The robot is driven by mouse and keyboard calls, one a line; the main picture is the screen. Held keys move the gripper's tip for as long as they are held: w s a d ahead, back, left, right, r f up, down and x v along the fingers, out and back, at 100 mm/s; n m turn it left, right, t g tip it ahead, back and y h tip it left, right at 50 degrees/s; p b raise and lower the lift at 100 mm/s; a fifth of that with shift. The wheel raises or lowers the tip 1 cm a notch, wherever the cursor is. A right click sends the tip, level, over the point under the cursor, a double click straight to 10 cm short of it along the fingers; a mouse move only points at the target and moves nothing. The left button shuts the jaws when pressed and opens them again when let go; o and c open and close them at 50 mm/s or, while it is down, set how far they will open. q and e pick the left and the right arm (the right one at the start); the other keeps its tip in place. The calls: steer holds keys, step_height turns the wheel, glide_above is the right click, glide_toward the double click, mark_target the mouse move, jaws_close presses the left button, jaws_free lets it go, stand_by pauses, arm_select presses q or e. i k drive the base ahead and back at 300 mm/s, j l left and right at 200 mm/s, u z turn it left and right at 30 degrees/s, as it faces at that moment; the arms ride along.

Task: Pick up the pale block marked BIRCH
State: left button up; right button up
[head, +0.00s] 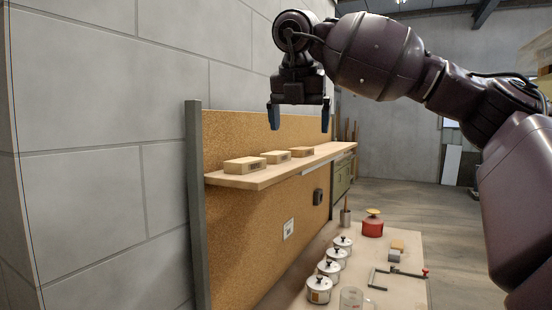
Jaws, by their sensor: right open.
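Three small wooden blocks sit in a row on a wooden shelf (259,182): a near block (243,165), a paler middle block (276,157) and a far block (302,152). Each seems to have a dark mark on its end, too small to read, so I cannot tell which says BIRCH. My right gripper (300,118) hangs above the shelf with its two blue-tipped fingers pointing down and apart. It is open and empty, higher than the blocks and roughly over the far one. My left gripper is not in view.
The shelf is fixed to a cork-like board (235,130) with a grey post (194,200) at its near edge. Floor is clear at right.

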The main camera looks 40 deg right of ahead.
mark_target(276, 158)
steer(key=i+l, duration=0.25)
steer(key=i, duration=0.2)
steer(key=i+l, duration=0.25)
steer(key=i, duration=0.25)
